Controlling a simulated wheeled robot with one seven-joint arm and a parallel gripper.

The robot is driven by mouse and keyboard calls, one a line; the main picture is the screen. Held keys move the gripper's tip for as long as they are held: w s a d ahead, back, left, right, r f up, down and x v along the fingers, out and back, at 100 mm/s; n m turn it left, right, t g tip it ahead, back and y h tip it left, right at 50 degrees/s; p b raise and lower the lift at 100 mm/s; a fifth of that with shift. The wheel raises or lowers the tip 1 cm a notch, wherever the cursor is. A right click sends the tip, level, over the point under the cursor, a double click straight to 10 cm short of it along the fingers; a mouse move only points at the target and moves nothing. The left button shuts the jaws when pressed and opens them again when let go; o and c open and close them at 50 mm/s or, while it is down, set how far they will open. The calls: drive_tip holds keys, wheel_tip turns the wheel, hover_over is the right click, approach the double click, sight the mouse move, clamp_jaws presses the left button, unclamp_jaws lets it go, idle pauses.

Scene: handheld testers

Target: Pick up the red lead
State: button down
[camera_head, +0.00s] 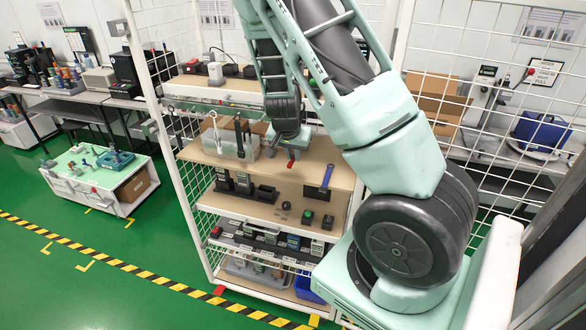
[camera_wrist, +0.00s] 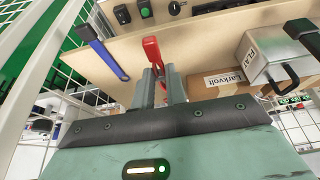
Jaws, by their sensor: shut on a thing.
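The red lead (camera_wrist: 152,50) shows in the wrist view as a red end standing out beyond my fingertips, over the wooden shelf. My gripper (camera_wrist: 164,82) is shut on it, with the two grey fingers on either side. In the head view a small red part of the lead (camera_head: 291,163) shows just below my gripper (camera_head: 289,150).
The wooden shelf (camera_head: 345,178) carries a clear bin (camera_head: 225,138) with testers at left. A blue-handled tool (camera_head: 327,176) lies at right; it also shows in the wrist view (camera_wrist: 110,60). A labelled box (camera_wrist: 236,78) stands nearby. White mesh (camera_head: 440,90) walls the rack.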

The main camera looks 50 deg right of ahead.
drive_tip(key=s+a, duration=0.3)
drive_tip(key=a, duration=0.6)
drive_tip(key=s+a, duration=0.4)
drive_tip(key=a, duration=0.5)
drive_tip(key=shift+s, duration=0.25)
